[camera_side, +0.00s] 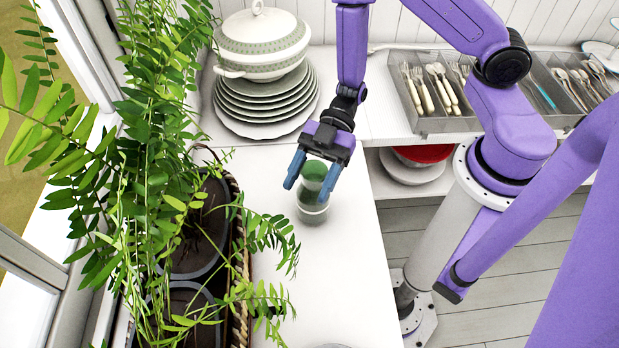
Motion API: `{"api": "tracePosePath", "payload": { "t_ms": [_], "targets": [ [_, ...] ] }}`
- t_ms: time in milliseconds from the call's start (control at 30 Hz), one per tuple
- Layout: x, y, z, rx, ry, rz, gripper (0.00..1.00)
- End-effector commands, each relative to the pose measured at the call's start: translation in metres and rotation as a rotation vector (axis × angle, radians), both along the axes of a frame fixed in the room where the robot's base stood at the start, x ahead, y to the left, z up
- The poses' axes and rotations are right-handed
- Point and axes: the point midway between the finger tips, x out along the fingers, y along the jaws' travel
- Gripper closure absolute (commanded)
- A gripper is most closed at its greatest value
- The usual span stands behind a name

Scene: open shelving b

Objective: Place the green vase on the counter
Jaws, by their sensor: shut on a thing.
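The green vase (312,176) is between the blue fingertips of my gripper (311,178). My gripper points down and is shut on the vase. Below the vase, a pale greenish glass-like form (312,213) shows; I cannot tell whether it is the vase's lower part or a separate thing. The white counter (325,275) lies under the gripper. From this view I cannot tell whether the vase touches the counter.
A leafy plant (150,170) in a basket (238,265) stands left of the gripper. Stacked plates (262,110) with a lidded tureen (262,42) stand behind. Cutlery trays (435,120) are at the back right. The counter's front part is mostly clear; its right edge drops to the floor.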

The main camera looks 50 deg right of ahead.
Motion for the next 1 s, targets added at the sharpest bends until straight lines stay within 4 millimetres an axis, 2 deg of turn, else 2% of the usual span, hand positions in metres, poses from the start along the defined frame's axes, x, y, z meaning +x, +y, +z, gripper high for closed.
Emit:
{"api": "tracePosePath", "payload": {
  "t_ms": [367, 400, 467, 833, 1000],
  "targets": [
    [0.0, 0.0, -0.003, 0.002, 0.0, -0.001, 0.99],
    [0.0, 0.0, -0.003, 0.001, 0.0, -0.001, 0.3],
    [0.0, 0.0, -0.003, 0.001, -0.001, -0.001, 0.14],
    [0.0, 0.0, 0.001, 0.002, -0.002, 0.0, 0.14],
    [0.007, -0.02, 0.009, 0.002, -0.002, -0.007, 0.14]
  ]
}}
